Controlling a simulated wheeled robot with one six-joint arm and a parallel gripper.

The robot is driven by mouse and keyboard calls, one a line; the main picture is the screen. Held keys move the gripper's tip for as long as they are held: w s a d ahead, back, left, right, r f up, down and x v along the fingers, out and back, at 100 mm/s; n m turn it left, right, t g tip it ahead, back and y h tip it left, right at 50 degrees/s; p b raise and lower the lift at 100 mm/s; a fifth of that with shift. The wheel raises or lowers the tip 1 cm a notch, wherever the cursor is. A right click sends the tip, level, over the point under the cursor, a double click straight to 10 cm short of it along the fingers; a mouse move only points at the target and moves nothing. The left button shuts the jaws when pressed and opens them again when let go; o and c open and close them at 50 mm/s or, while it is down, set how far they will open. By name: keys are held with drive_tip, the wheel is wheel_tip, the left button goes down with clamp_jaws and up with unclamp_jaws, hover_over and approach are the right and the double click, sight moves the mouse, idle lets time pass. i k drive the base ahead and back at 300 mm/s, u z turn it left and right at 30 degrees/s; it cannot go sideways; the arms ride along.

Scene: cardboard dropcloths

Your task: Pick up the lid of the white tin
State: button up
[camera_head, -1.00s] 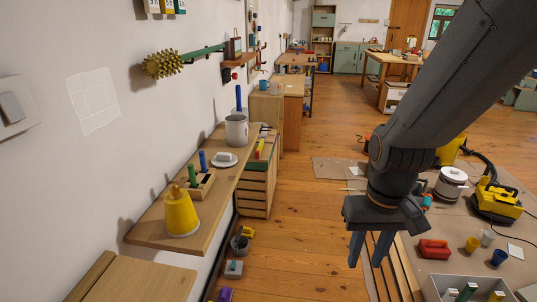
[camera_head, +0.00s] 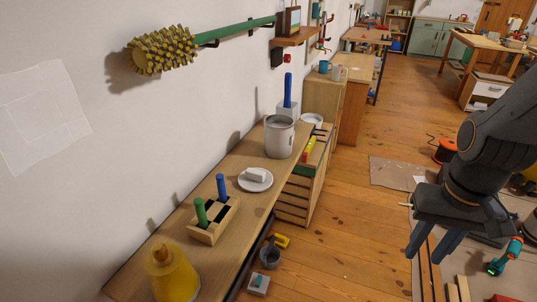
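A white-grey tin-like pot (camera_head: 279,139) stands upright on the narrow wooden bench along the left wall. It looks open at the top, with a handle on its side. Just in front of it lies a round white disc (camera_head: 247,185) with a small white block (camera_head: 256,174) on it; I cannot tell whether this is a lid or a saucer. Another white disc (camera_head: 313,119) lies behind the pot. My gripper (camera_head: 424,259) hangs at the right over the floor, fingers apart and empty, well away from the bench.
A yellow cone-shaped thing (camera_head: 172,277) and a wooden block holder (camera_head: 213,222) with green and blue handles stand nearer on the bench. A spiky yellow brush (camera_head: 160,50) juts from the wall above. The wood floor (camera_head: 345,225) between is mostly clear.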

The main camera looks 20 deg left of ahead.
sight(252, 180)
drive_tip(key=i, duration=1.25)
drive_tip(key=u, duration=2.2)
